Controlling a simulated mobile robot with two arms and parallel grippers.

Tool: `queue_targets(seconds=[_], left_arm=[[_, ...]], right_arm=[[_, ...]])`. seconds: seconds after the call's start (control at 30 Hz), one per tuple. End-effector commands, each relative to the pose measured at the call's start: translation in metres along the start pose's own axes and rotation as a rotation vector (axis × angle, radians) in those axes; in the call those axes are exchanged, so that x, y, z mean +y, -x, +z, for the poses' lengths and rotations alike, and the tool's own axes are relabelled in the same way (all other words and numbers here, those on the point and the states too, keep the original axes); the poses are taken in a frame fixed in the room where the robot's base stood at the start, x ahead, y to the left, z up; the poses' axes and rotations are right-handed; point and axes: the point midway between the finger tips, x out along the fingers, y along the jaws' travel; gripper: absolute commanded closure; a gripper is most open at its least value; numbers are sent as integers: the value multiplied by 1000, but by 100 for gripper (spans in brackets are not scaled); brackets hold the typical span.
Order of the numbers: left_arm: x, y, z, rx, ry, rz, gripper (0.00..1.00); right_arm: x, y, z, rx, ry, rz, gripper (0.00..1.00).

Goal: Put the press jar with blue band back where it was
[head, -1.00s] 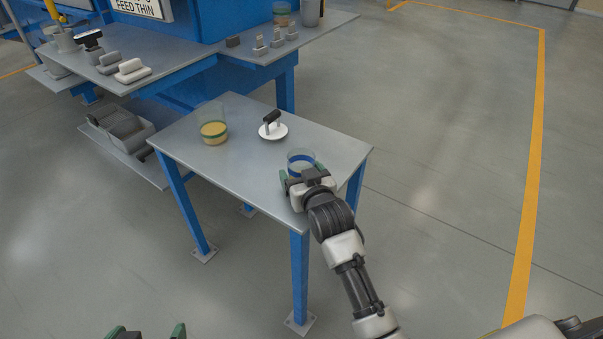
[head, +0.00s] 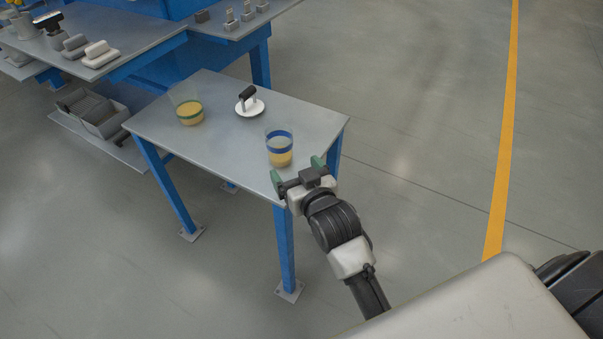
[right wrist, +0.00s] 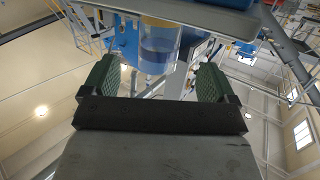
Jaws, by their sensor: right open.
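The press jar with blue band (head: 280,149) stands upright near the right front edge of the small table (head: 225,150). It is clear, with tan material in its lower part. My right gripper (head: 298,174) is open just in front of the jar, at the table's front edge, and holds nothing. In the right wrist view the jar (right wrist: 159,45) shows beyond and between the green fingertips (right wrist: 160,80), apart from them. My left gripper is outside the frames now.
A jar with a green band (head: 189,112) stands at the table's back left. A white disc with a black handle (head: 249,103) lies between the jars. A blue-framed bench (head: 120,40) with grey blocks stands behind. Open floor lies right.

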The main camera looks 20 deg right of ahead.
Motion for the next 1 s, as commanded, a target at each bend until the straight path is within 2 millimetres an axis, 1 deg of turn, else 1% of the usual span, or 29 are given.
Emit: queue_targets(seconds=[0.03, 0.13, 0.37, 0.47, 0.53, 0.57, 0.6, 0.67, 0.7, 0.77, 0.8, 0.9, 1.0], left_arm=[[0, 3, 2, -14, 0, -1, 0], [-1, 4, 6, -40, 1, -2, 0], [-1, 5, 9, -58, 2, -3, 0], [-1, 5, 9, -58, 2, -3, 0], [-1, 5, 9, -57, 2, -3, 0], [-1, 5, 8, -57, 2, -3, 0], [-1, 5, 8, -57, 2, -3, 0], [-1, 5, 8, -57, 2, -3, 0], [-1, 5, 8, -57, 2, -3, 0], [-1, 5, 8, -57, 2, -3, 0], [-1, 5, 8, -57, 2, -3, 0], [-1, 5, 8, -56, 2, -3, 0], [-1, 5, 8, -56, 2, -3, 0]], right_arm=[[0, 8, 0, -2, 0, 0, 12], [0, 18, 0, 0, 1, 0, 12], [0, 26, 1, -5, 1, -1, 12], [2, 34, 13, -71, 6, -1, 12], [4, 46, 28, -165, 11, -3, 12], [6, 54, 36, -216, 15, -5, 12], [7, 66, 48, -293, 21, -7, 12], [10, 87, 66, -419, 31, -13, 12], [11, 103, 78, -508, 39, -19, 12], [13, 131, 94, -645, 53, -28, 12], [14, 149, 103, -733, 62, -36, 12], [16, 190, 118, -918, 83, -53, 12], [18, 218, 125, -1039, 97, -67, 12]])
